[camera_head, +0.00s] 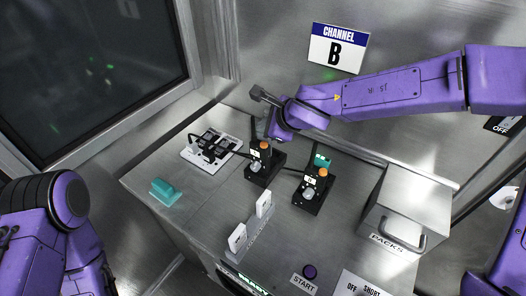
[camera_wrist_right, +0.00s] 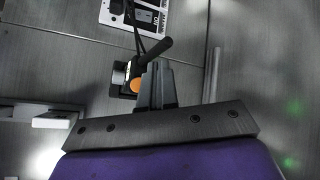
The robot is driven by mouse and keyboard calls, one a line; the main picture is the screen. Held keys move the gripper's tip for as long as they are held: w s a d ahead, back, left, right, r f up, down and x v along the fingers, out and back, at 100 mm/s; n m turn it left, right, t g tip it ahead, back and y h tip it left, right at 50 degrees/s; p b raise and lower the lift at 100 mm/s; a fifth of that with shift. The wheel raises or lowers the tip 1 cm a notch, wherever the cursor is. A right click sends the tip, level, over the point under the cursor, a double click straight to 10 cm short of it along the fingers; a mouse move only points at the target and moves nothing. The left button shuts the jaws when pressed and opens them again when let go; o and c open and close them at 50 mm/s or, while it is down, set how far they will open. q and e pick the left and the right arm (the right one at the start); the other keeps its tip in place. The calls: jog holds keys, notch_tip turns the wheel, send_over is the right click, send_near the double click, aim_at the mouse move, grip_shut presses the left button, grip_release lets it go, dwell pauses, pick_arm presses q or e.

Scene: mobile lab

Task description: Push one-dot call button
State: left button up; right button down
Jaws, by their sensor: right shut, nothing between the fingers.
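Two black handheld radios in black stands are on the metal bench in the head view, the left one (camera_head: 259,161) and the right one (camera_head: 314,188). Each has an orange knob, a stubby antenna and a pale round part low on its front. Their dot marks are too small to read. My right gripper (camera_wrist_right: 158,72) is shut and empty. In the wrist view its fingers overlap the edge of one radio (camera_wrist_right: 119,78), beside the orange knob; I cannot tell whether they touch. In the head view my right wrist hangs just above the left radio. My left gripper is out of view.
A white tray (camera_head: 190,153) with black parts lies left of the radios, and a teal block (camera_head: 165,192) lies nearby. White upright plates (camera_head: 238,239) stand in front. A metal PACKS box (camera_head: 405,205) is at right.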

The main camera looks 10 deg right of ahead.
aim_at(264, 145)
jog(key=shift+s+d+f+b, duration=0.1)
jog(key=shift+s+f+b, duration=0.3)
jog(key=shift+s+f, duration=0.3)
jog(key=shift+s+r, duration=0.15)
jog(key=shift+s, duration=0.1)
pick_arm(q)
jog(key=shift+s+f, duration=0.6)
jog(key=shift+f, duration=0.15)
pick_arm(e)
jog(key=shift+w, duration=0.1)
dwell(0.4)
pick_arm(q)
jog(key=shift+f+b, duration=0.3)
pick_arm(e)
jog(key=shift+f, duration=0.55)
